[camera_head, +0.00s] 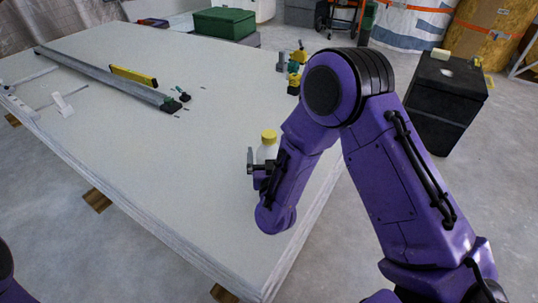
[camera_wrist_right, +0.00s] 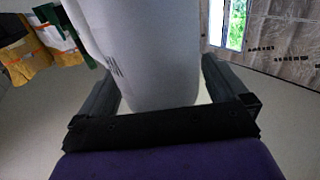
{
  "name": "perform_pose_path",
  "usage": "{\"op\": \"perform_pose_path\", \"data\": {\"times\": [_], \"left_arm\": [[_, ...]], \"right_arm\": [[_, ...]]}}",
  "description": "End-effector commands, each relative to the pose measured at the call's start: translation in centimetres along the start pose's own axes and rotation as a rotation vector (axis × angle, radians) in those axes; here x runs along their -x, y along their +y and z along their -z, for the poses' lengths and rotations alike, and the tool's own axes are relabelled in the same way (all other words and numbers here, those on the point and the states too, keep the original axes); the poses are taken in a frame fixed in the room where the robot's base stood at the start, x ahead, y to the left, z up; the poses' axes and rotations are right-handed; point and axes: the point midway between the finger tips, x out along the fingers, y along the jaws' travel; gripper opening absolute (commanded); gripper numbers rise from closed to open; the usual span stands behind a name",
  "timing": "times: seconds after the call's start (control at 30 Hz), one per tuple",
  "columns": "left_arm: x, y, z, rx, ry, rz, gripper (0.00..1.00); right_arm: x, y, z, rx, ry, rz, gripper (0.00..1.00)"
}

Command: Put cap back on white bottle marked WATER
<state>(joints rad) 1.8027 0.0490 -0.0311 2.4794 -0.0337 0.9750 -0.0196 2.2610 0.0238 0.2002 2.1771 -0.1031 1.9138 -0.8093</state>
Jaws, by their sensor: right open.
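The white bottle (camera_head: 266,154) stands upright on the large pale panel near its right edge. A yellow cap (camera_head: 269,136) shows at its top in the head view; I cannot tell whether it is seated. In the right wrist view the bottle (camera_wrist_right: 150,50) fills the space between the fingers, with part of its dark lettering visible, and its top is out of frame. My right gripper (camera_head: 260,168) is open around the bottle, and its fingers (camera_wrist_right: 158,85) show on both sides of it. My left gripper is out of view.
The panel (camera_head: 190,130) has clear room left of the bottle. A long metal rail (camera_head: 100,75) and a yellow level (camera_head: 133,76) lie at the far left. Yellow and green tools (camera_head: 297,68) stand at the back right edge. A black cabinet (camera_head: 446,100) is beyond.

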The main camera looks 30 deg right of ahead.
Motion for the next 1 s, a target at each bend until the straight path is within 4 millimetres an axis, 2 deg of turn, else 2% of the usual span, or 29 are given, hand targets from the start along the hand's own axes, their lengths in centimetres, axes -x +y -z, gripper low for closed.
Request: {"op": "perform_pose_path", "data": {"times": [0.17, 0.3, 0.5, 0.7, 1.0], "left_arm": [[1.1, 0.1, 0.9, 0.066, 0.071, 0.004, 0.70], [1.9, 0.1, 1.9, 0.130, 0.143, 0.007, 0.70], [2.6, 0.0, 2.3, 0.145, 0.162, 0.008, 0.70], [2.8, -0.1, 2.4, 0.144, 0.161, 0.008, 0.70], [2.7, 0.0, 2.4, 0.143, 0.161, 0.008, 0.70]], "right_arm": [[3.4, -0.1, 0.2, 0.007, -0.004, 0.007, 1.00], [6.8, -0.1, 0.2, 0.007, -0.004, 0.008, 1.00], [10.6, -0.1, 0.1, 0.004, -0.003, 0.005, 1.00], [11.9, 0.0, 0.0, 0.002, -0.002, 0.002, 1.00], [11.9, 0.0, -0.1, 0.002, -0.002, 0.001, 1.00]]}}
